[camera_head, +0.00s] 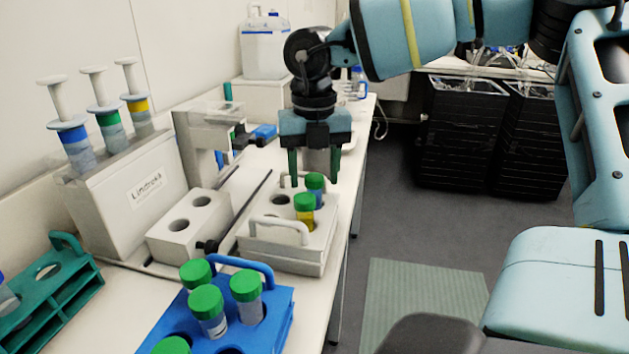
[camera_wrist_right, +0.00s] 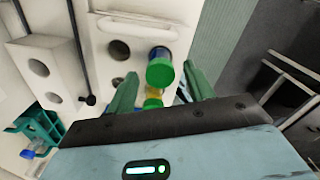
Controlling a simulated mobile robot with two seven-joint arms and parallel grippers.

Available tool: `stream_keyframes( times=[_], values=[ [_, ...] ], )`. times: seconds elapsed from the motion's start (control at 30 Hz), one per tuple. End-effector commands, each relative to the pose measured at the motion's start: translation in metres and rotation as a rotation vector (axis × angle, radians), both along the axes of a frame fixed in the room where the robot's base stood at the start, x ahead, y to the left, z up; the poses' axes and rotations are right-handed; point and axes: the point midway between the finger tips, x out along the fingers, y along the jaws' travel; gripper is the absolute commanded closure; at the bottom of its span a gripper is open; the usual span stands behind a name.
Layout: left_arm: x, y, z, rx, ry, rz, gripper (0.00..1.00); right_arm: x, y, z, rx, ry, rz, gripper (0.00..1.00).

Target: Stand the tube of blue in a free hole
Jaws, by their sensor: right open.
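The tube of blue (camera_head: 315,190) has a green cap and stands upright in a white rack with handles (camera_head: 285,262). It also shows in the right wrist view (camera_wrist_right: 160,68). A green-capped tube of yellow (camera_head: 305,216) stands beside it, mostly hidden in the right wrist view (camera_wrist_right: 152,101). An empty hole (camera_head: 280,199) shows in this rack, and the right wrist view shows two, one nearer (camera_wrist_right: 118,82) and one farther (camera_wrist_right: 118,50). My right gripper (camera_head: 314,180) is open and points down over the rack, its green fingers either side of the blue tube's cap. My left gripper is not in view.
A white block (camera_head: 170,243) with two empty holes stands left of the rack. A blue rack (camera_head: 275,325) with several green-capped tubes stands in front. A box (camera_head: 125,205) labelled Lindroka holds three syringes. A green rack (camera_head: 60,310) is at left. The bench edge is close on the right.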

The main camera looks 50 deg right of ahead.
Motion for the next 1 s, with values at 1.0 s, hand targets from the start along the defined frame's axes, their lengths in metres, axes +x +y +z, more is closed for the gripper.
stream_keyframes(
  times=[1.0],
  values=[
    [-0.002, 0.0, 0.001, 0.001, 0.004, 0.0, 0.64, 0.0, 0.0, 0.096, 0.001, 0.001, 0.0, 0.47]
  ],
)
